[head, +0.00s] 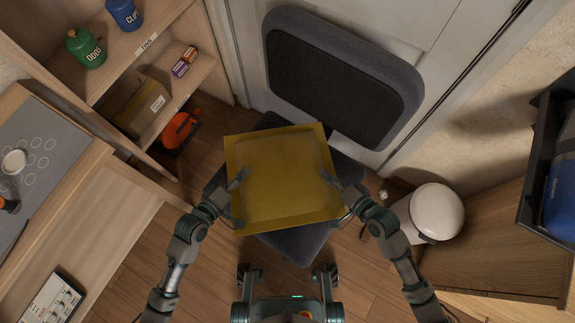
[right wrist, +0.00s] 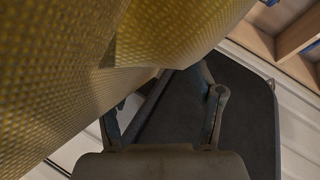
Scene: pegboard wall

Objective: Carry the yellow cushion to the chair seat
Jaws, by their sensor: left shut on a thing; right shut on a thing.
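The yellow cushion (head: 280,178) is square and shows flat from above in the head view, over the dark chair seat (head: 290,243). I cannot tell whether it touches the seat. My left gripper (head: 238,200) is shut on the cushion's left side. My right gripper (head: 335,198) is shut on its right side. The chair's padded backrest (head: 340,75) stands beyond the cushion. In the right wrist view, the yellow weave of the cushion (right wrist: 60,70) fills the upper left, above my right gripper (right wrist: 165,105). The cushion hides most of the seat.
An open shelf (head: 160,60) with canisters and boxes stands at the upper left. A wooden counter (head: 85,235) is on the left. A white-lidded bin (head: 436,212) stands right of the chair, near a wooden surface (head: 500,240). A door is behind the backrest.

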